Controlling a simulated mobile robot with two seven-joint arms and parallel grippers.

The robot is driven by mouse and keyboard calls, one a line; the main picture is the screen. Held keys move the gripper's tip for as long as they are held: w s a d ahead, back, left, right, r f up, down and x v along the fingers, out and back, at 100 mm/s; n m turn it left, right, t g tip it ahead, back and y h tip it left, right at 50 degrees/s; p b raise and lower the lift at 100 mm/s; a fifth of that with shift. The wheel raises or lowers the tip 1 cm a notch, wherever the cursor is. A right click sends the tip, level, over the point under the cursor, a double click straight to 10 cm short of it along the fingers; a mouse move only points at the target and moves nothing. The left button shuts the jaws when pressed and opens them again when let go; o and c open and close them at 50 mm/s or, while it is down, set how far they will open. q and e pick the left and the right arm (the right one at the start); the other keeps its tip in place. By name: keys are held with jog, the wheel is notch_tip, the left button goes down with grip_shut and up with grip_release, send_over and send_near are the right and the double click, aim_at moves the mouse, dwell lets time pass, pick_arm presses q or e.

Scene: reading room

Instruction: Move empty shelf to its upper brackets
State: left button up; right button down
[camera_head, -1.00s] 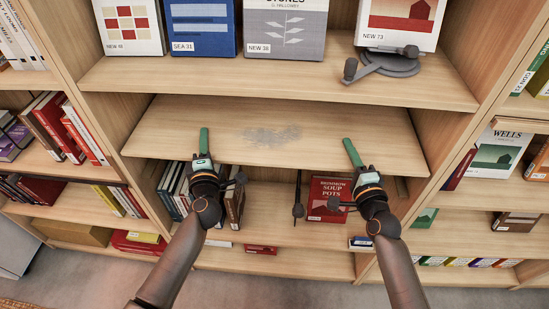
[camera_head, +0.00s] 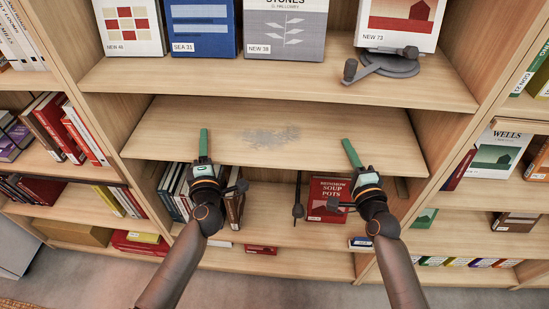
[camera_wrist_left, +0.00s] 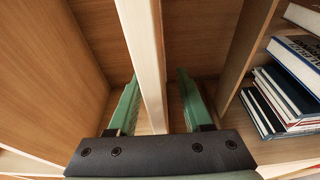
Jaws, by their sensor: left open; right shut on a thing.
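The empty shelf (camera_head: 330,140) is a pale wooden board in the middle bay with a grey speckled patch on top. It lies below the shelf of display books; I cannot tell if it is exactly level. My left gripper (camera_head: 203,145) is at its front edge, left of centre. In the left wrist view the shelf's edge (camera_wrist_left: 146,50) passes between the two green fingers of this open gripper (camera_wrist_left: 155,105). My right gripper (camera_head: 350,155) is shut on the front edge, right of centre.
The shelf above (camera_head: 270,80) holds upright books and a dark grey device (camera_head: 385,62) with a crank. Below stand books, including a red one (camera_head: 328,198), and a dark upright rod (camera_head: 298,195). Side panels (camera_head: 450,130) bound the bay closely.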

jog(key=shift+w+d+r, duration=0.1)
jog(key=shift+r, duration=0.5)
pick_arm(q)
jog(key=v, duration=1)
jog(key=shift+s, duration=0.25)
jog(key=shift+d+r, duration=0.1)
pick_arm(e)
jog(key=c, duration=0.8)
grip_release()
jog(key=shift+f, duration=0.1)
jog(key=shift+s+d+f, duration=0.1)
jog(key=shift+s, duration=0.45)
pick_arm(q)
jog(key=shift+r+p, duration=0.3)
jog(key=shift+p, duration=0.15)
pick_arm(e)
jog(key=v, duration=1.1)
jog(key=shift+s, duration=0.25)
